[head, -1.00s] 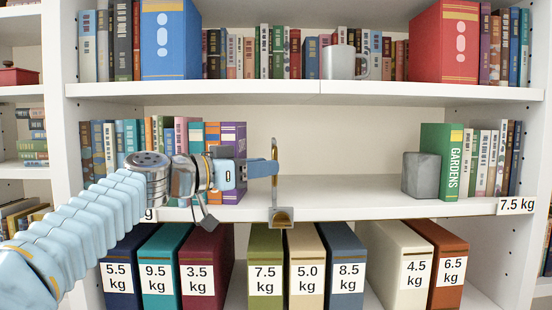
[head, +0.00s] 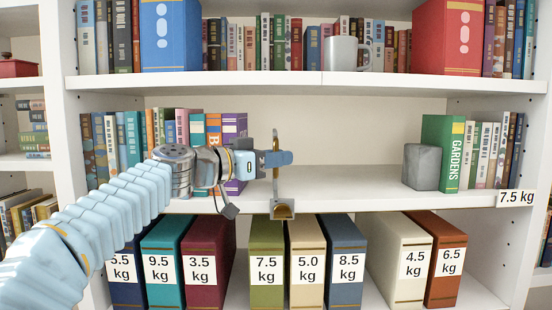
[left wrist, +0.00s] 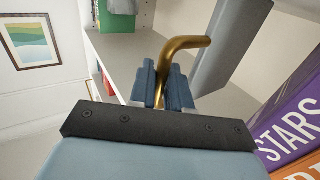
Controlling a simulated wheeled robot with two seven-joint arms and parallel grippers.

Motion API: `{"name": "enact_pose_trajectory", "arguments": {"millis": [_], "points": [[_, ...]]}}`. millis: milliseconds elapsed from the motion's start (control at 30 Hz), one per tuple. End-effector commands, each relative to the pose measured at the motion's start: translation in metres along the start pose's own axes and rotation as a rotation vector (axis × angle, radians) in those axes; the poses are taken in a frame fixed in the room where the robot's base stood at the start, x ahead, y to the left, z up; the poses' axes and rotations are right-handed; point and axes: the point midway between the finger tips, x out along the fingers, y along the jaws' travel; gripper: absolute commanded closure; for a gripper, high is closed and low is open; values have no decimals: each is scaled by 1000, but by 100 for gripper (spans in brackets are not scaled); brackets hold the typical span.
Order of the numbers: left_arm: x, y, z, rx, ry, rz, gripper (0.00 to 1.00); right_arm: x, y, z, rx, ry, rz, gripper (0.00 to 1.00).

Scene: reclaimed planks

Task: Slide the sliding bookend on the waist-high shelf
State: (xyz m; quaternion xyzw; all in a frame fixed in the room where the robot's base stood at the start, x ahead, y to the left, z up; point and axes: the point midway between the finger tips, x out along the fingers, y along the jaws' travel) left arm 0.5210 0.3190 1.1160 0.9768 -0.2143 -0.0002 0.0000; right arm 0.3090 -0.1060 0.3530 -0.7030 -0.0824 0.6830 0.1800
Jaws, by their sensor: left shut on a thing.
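My left gripper (head: 282,158) reaches across from the left and is shut on the bookend's brass handle. In the left wrist view, the brass handle (left wrist: 187,43) bends over and runs down between the fingers of my left gripper (left wrist: 163,88). A grey plate (left wrist: 228,48) rises beside the handle there. The fingers hide part of the handle. My right gripper is not in view.
Several books, with a purple one (head: 236,132) at the end, stand left of the bookend on the middle shelf (head: 345,190). A grey stone block (head: 421,167) and a green book (head: 443,152) stand at the right. Bare shelf lies between bookend and block.

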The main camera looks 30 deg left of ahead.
Motion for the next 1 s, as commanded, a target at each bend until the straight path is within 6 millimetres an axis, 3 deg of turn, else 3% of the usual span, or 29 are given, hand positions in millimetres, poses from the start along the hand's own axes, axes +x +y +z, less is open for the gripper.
{"name": "enact_pose_trajectory", "arguments": {"millis": [167,300,500,833,867,933,1000], "points": [[-6,-4,2,1,3,-1,100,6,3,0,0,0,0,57],[-29,-20,5,3,6,-4,100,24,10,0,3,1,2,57],[-57,-38,1,2,5,-3,100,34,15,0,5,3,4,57],[-63,-42,-1,2,1,-7,100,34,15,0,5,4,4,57],[-63,-42,-1,2,1,-8,81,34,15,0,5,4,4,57],[-63,-42,-1,2,1,-9,70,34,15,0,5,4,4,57],[-62,-42,-1,2,1,-7,68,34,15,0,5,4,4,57]]}}
